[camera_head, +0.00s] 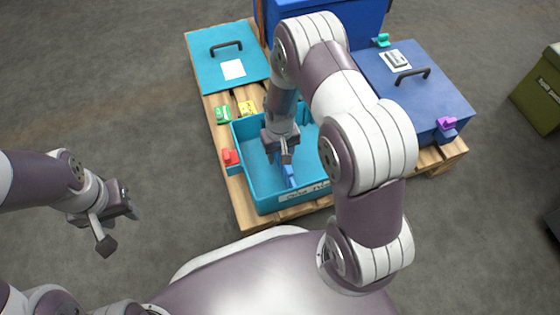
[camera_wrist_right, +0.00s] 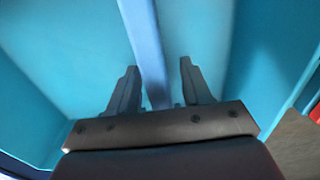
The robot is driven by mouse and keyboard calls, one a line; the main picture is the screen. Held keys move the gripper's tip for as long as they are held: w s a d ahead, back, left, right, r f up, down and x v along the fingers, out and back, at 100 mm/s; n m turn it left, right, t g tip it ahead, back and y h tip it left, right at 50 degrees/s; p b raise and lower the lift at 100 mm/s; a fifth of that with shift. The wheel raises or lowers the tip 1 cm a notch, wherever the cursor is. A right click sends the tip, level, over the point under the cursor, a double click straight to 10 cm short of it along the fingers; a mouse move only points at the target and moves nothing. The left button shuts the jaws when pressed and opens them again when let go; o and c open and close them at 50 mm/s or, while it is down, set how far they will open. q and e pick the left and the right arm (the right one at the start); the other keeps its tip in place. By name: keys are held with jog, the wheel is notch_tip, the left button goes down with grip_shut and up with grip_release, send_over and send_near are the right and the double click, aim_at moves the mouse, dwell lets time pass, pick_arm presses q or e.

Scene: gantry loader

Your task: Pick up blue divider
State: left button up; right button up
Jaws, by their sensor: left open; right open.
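The blue divider (camera_head: 290,174) is a narrow blue strip inside the open teal crate (camera_head: 262,201) on the pallet. In the right wrist view the divider (camera_wrist_right: 147,45) runs between the two fingers of my right gripper (camera_wrist_right: 155,88). The fingers are open, with a gap showing on each side of the divider. In the head view my right gripper (camera_head: 286,157) reaches down into the crate, just above the divider, and my arm hides part of the crate's right side. My left gripper (camera_head: 115,222) is open and empty, off to the left above the floor.
The wooden pallet (camera_head: 246,215) also bears a teal lidded box (camera_head: 205,72) and blue lidded boxes (camera_head: 450,98). Small red (camera_head: 231,157), green (camera_head: 222,115) and yellow (camera_head: 247,108) pieces sit around the crate. An olive bin (camera_head: 535,105) stands at the right.

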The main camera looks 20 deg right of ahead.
jog(key=shift+r, duration=0.15)
grip_shut()
pick_arm(q)
jog(key=shift+r, duration=0.2)
jog(key=shift+r, duration=0.1)
pick_arm(e)
jog(key=shift+r, duration=0.15)
